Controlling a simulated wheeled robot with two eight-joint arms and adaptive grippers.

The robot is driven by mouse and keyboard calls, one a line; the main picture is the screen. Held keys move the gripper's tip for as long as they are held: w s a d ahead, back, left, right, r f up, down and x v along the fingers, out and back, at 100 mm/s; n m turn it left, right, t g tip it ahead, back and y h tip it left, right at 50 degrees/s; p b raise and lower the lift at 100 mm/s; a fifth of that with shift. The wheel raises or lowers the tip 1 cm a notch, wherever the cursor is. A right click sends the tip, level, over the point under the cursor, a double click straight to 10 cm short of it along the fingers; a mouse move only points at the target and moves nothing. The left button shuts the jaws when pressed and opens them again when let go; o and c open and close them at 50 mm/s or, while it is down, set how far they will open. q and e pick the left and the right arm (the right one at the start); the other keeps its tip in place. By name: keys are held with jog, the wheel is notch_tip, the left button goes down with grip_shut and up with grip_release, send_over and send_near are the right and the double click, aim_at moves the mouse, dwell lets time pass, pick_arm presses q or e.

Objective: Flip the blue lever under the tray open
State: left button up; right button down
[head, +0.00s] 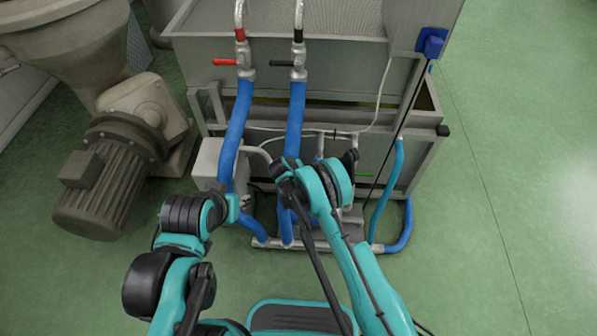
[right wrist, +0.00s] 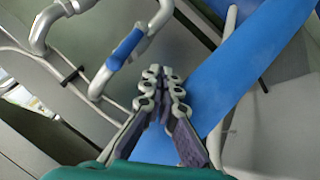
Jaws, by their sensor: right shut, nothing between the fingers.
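The blue lever (right wrist: 125,48) shows in the right wrist view, above and left of my fingertips, beside bent grey pipework. I cannot make it out in the head view, where my right arm covers part of the area under the tray (head: 325,88). My right gripper (right wrist: 160,76) is shut and empty, with its fingertips below and right of the lever, seemingly apart from it. In the head view the right gripper's fingers are hidden behind its own wrist. My left arm is at lower left in the head view, but its fingers do not show.
A red lever (head: 224,62) and a black lever (head: 282,63) sit on the upper pipes, and a green lever (head: 364,174) lower right. A thick blue hose (right wrist: 225,75) runs close beside my right fingers. A motor (head: 105,180) stands left. The floor at right is clear.

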jog(key=w+d, duration=0.1)
jog(key=w+d+f+b, duration=0.2)
jog(key=d, duration=0.1)
jog(key=shift+w+d, duration=0.1)
jog(key=shift+w, duration=0.3)
jog(key=shift+w+d+r+y, duration=0.1)
jog(key=shift+d+r+y, duration=0.1)
jog(key=shift+d, duration=0.4)
jog(key=shift+w+d+r+y, duration=0.1)
jog(key=shift+d+y, duration=0.1)
jog(key=shift+d, duration=0.35)
